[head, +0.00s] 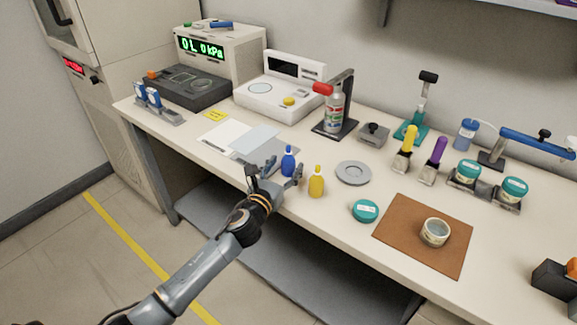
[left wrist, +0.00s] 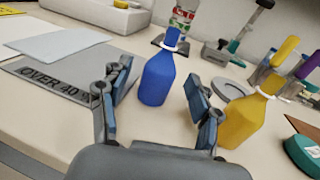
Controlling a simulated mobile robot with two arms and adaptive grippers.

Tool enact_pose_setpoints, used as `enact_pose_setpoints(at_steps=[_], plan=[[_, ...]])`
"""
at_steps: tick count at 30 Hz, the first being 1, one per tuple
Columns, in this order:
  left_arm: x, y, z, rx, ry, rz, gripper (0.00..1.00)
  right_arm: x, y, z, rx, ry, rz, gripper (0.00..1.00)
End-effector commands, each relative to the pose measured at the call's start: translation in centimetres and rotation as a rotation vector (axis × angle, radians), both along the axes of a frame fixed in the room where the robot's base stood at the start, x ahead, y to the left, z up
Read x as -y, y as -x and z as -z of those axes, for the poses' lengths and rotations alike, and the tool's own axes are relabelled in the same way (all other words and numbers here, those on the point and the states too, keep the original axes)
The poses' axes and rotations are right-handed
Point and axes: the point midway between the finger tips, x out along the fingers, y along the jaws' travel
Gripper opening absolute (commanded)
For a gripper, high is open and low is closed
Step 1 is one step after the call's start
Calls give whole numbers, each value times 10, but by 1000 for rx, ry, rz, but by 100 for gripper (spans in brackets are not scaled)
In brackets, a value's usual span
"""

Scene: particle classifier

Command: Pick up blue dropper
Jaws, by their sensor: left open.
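The blue dropper (head: 288,162) is a small blue bottle standing upright near the bench's front edge. It also shows in the left wrist view (left wrist: 157,80), beyond and between my fingers. My left gripper (head: 274,172) is open and empty, its fingers pointing at the blue dropper from the front edge. In the left wrist view the gripper (left wrist: 160,105) has one finger on each side of the bottle's line. I cannot tell whether either finger touches it. My right gripper is not in view.
A yellow dropper (head: 317,183) stands close to the right of the blue one, just beyond my right-hand finger. A grey round plate (head: 353,173) and a teal lid (head: 365,211) lie further right. A grey printed mat (head: 284,150) lies behind and left.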

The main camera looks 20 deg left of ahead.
Motion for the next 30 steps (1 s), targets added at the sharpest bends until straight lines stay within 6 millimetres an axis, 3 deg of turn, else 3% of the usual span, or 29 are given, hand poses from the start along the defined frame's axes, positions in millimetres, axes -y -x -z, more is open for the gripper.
enact_pose_setpoints(at_steps=[4, 13, 30], plan=[[0, 0, 0, 0, 0, 1, 63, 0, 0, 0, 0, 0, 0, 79], [0, 1, 0, 0, 0, 1, 4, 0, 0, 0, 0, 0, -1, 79], [0, 0, -8, 2, -1, 1, 4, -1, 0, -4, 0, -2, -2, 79]])
